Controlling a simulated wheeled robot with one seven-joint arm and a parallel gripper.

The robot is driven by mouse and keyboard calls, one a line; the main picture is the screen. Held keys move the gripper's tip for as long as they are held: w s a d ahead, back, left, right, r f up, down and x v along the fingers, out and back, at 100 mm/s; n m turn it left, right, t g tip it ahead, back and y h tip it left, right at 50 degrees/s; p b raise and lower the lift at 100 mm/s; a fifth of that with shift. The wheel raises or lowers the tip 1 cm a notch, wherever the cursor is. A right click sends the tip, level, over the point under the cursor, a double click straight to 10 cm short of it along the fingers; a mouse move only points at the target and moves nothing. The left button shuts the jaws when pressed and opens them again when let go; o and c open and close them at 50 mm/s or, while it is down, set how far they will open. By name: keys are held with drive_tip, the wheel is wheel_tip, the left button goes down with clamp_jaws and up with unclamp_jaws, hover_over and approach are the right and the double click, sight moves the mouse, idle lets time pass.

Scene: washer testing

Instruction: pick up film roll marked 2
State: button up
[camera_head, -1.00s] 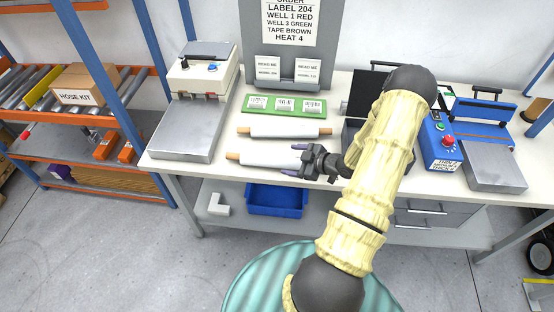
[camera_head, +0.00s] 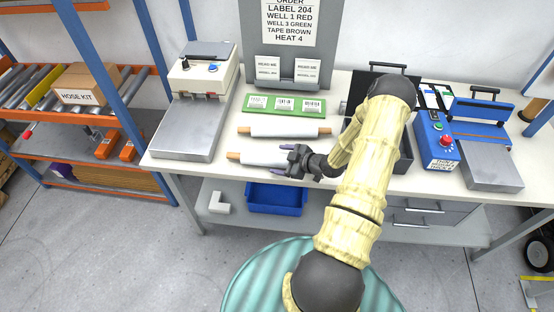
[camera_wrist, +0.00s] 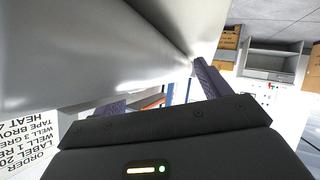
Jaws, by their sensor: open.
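Two white film rolls with tan core ends lie one behind the other on the workbench. The rear roll (camera_head: 285,132) is fully in view. The front roll (camera_head: 258,158) has its right part hidden behind my gripper (camera_head: 285,161). No number can be read on either roll. My gripper is open at the right part of the front roll. In the wrist view a large white surface, likely the front roll (camera_wrist: 90,55), fills the upper left, close to the two dark fingers of my gripper (camera_wrist: 160,88). Whether the fingers touch it cannot be told.
A green board (camera_head: 284,104) with several white labels lies behind the rolls. A sealer machine (camera_head: 203,75) stands left, a dark open box (camera_head: 405,150) right, and a blue device (camera_head: 436,140) beyond it. A blue bin (camera_head: 276,199) is below the bench.

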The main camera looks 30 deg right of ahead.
sight(281, 159)
drive_tip(key=c, duration=1.4)
drive_tip(key=shift+c, duration=0.2)
drive_tip(key=shift+r, duration=0.1)
wheel_tip(281, 159, up, 10)
drive_tip(key=shift+b, duration=0.7)
